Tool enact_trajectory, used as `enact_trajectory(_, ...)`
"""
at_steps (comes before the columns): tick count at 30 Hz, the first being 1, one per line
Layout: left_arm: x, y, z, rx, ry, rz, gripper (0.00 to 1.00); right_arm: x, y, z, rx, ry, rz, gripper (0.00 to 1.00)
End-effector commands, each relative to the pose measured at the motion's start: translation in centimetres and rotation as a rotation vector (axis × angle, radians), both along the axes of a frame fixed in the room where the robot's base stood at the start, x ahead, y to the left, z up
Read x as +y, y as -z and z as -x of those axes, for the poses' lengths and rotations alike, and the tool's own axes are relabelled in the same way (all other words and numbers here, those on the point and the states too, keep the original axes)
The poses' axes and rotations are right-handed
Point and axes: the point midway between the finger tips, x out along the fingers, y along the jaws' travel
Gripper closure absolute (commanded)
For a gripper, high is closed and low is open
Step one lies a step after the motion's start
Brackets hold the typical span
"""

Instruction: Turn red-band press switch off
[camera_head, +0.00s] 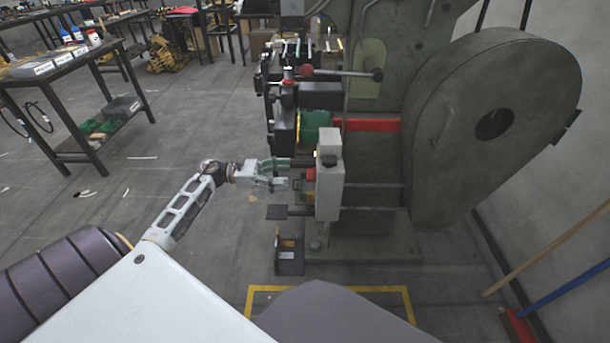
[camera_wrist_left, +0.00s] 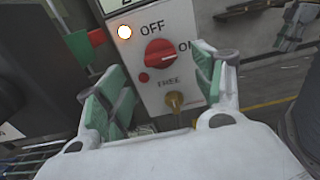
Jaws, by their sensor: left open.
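The press with the red band (camera_head: 365,124) stands right of centre in the head view. Its pale switch box (camera_head: 329,188) hangs at the front. In the left wrist view the box face carries a red rotary switch (camera_wrist_left: 159,52), with OFF above it and ON at its right. The switch appears turned toward ON, and a lamp (camera_wrist_left: 124,32) glows beside OFF. My left gripper (camera_head: 277,175) is open just left of the box. In the wrist view its fingers (camera_wrist_left: 160,88) stand apart before the face, not closed on the switch. Something like my right gripper (camera_wrist_left: 298,22) shows small at the upper right.
A brass key (camera_wrist_left: 174,101) sticks out below the switch. A red and green block (camera_wrist_left: 85,43) sits at the box's left side. A dark table (camera_head: 70,62) stands at the far left. Floor between table and press is mostly clear.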

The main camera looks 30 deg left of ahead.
Motion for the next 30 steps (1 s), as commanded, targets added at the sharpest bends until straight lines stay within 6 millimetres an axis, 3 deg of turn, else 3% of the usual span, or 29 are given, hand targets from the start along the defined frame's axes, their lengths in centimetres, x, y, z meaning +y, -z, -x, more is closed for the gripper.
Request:
enact_trajectory(15, -5.3, 0.0, -3.3, -0.001, 0.0, 0.002, 0.32, 0.3, -0.4, 0.4, -0.011, -0.003, -0.013, 0.6)
enact_trajectory(30, -6.1, 0.0, -3.8, -0.001, -0.001, 0.001, 0.33, 0.2, -0.1, 0.3, -0.013, -0.007, -0.011, 0.6)
